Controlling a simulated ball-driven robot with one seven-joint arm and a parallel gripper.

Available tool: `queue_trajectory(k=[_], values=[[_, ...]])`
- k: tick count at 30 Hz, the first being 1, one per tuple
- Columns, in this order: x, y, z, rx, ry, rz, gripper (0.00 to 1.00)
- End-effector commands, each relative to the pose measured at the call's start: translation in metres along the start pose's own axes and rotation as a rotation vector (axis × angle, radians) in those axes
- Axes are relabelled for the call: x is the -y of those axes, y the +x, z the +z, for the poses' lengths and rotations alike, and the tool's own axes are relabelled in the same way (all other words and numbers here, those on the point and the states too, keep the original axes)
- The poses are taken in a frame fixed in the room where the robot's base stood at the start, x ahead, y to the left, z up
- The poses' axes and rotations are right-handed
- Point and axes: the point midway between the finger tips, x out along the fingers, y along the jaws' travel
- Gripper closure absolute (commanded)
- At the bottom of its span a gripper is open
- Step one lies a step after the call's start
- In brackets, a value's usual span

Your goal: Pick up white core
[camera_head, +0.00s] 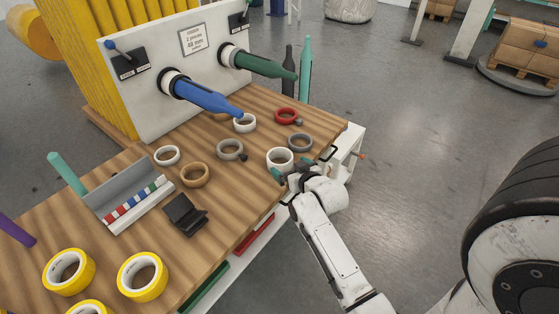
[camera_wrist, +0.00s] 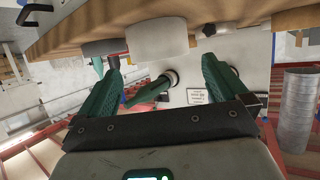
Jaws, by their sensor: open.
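The white core (camera_head: 280,165) nearest my gripper is a thick white ring on the wooden table, near its right edge. In the wrist view the white core (camera_wrist: 157,38) shows as a pale cylinder beyond and between the fingertips, with the scene inverted. My gripper (camera_head: 291,170) is low beside its near right side; its green fingers (camera_wrist: 162,62) are spread with nothing between them. I cannot tell whether a finger touches the core. Two thinner white rings lie farther off, one at the left (camera_head: 167,155) and one under the blue spindle tip (camera_head: 244,122).
A grey ring (camera_head: 300,142) and a red ring (camera_head: 286,116) lie behind the core; another grey ring (camera_head: 230,149) and a tan ring (camera_head: 195,175) lie left. Blue (camera_head: 205,97) and green (camera_head: 262,66) spindles jut from a white panel (camera_head: 160,45). Yellow rolls (camera_head: 142,277) sit front left.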

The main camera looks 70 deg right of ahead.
Motion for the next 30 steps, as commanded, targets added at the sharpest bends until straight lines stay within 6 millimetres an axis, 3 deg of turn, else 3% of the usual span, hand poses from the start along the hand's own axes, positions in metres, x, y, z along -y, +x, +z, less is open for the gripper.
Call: queue_trajectory(k=[10,18,30], values=[[-0.001,0.028,-0.001,0.001,0.001,0.001,0.0],[-0.002,0.062,0.002,0.001,0.001,0.0,0.0],[-0.002,0.069,0.003,0.001,-0.001,0.0,0.03]])
